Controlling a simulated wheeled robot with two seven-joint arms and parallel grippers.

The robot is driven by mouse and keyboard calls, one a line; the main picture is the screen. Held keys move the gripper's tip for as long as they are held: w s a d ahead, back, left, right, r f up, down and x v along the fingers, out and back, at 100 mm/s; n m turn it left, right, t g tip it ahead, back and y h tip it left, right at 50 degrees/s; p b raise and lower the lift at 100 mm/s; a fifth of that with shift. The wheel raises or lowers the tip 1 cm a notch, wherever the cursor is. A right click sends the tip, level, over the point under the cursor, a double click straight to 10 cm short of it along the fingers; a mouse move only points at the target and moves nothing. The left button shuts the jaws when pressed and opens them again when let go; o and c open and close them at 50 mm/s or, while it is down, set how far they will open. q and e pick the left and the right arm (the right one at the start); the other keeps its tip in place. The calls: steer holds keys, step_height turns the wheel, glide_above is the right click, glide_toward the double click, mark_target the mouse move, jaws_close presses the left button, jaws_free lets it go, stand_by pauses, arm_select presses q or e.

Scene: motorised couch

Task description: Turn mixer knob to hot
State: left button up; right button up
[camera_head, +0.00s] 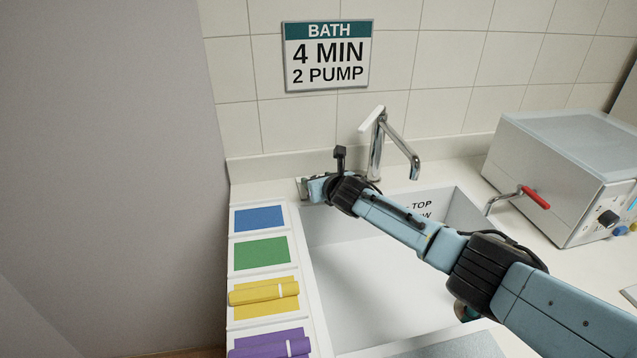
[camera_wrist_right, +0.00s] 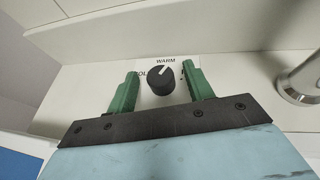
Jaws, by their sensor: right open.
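The mixer knob (camera_wrist_right: 161,81) is a round black dial on a white plate in the right wrist view. A small white mark on it points up, roughly at the word WARM. The cold label at its left is partly hidden by a finger, and the label at its right is mostly hidden. My right gripper (camera_wrist_right: 159,70) is open, with one green finger on each side of the knob; gaps show between fingers and knob. In the head view my right gripper (camera_head: 309,187) is at the sink's back left corner, and the knob is hidden there. My left gripper is out of view.
A chrome faucet (camera_head: 376,150) stands right of my right gripper, behind the white sink (camera_head: 345,270). Coloured panels, some with rolled cloths (camera_head: 264,291), line the left. A metal box (camera_head: 560,165) with a red-handled tap is at right. A bath sign (camera_head: 328,55) hangs above.

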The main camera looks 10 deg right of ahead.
steer(key=shift+c, duration=0.6)
steer(key=c, duration=0.9)
steer(key=shift+o, duration=0.2)
steer(key=shift+a+m+h, duration=0.15)
steer(key=shift+m+h, duration=0.15)
steer(key=shift+h, duration=0.1)
steer(key=shift+a+f+m+h, duration=0.1)
steer(key=shift+m+h, duration=0.5)
steer(key=shift+h, duration=0.1)
steer(key=shift+a+m+h+b, duration=0.1)
steer(key=shift+m+h+b, duration=0.2)
steer(key=shift+m+h, duration=0.8)
steer(key=shift+h, duration=0.1)
steer(key=shift+m+h, duration=0.3)
steer(key=shift+h, duration=0.2)
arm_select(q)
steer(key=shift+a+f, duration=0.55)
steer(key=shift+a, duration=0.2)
arm_select(e)
steer(key=o, duration=1)
